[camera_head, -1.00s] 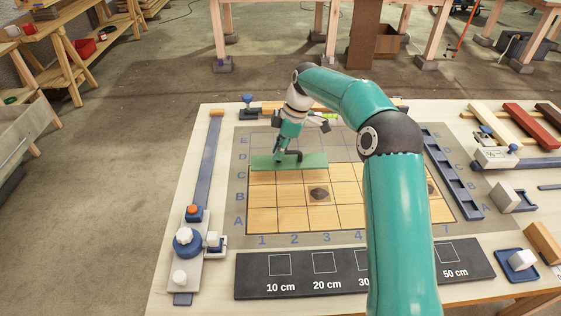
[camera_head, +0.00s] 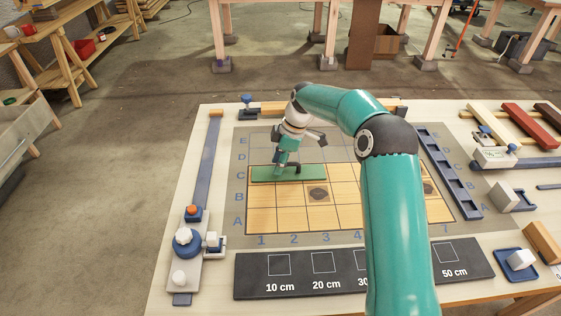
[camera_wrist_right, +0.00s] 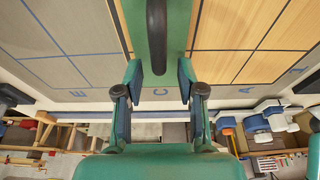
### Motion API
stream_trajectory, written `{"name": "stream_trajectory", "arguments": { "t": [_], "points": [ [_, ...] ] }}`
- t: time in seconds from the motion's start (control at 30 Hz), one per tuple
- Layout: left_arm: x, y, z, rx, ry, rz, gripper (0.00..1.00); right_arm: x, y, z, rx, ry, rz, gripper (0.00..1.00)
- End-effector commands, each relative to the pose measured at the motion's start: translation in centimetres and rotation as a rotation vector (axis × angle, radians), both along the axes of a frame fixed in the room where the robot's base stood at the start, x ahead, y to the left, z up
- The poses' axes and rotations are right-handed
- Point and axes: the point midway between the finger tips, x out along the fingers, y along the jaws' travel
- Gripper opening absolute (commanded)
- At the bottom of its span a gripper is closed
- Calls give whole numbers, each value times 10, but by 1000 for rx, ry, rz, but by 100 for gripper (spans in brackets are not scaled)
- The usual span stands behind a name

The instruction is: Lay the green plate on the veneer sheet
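The green plate (camera_head: 311,174) lies flat along row C of the light wood veneer sheet (camera_head: 262,217), over the columns at the left end. A dark upright handle stands on the plate and shows in the right wrist view (camera_wrist_right: 157,35). My right gripper (camera_head: 279,167) is low over the plate. In the right wrist view its two fingers (camera_wrist_right: 160,80) are spread either side of the handle's near end, with gaps on both sides. The right wrist view also shows the green plate (camera_wrist_right: 178,25). My right arm hides part of the sheet. My left gripper is out of view.
The sheet has dark round marks (camera_head: 318,194). A black strip with size labels (camera_head: 310,285) lies in front. A clamp with knobs (camera_head: 185,240) stands at left, a blue slotted rail (camera_head: 452,178) at right.

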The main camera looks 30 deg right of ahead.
Motion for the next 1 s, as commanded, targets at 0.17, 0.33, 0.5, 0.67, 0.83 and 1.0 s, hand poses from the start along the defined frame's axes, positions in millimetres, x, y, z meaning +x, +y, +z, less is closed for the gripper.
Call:
{"name": "stream_trajectory", "arguments": {
  "t": [0.17, 0.33, 0.5, 0.67, 0.83, 1.0],
  "points": [
    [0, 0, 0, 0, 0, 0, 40, 0, 0, 0, 0, 0, 0, 39],
    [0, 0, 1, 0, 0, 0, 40, 0, -1, 6, 0, -1, 0, 39],
    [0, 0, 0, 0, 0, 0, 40, -3, -7, 28, -2, -5, -1, 39],
    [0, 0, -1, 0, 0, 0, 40, -8, -15, 60, -2, -5, 0, 39],
    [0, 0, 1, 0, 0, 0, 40, -13, -23, 91, -1, -4, 0, 39],
    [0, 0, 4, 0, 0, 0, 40, -17, -28, 111, 0, -2, -1, 39]
  ]
}}
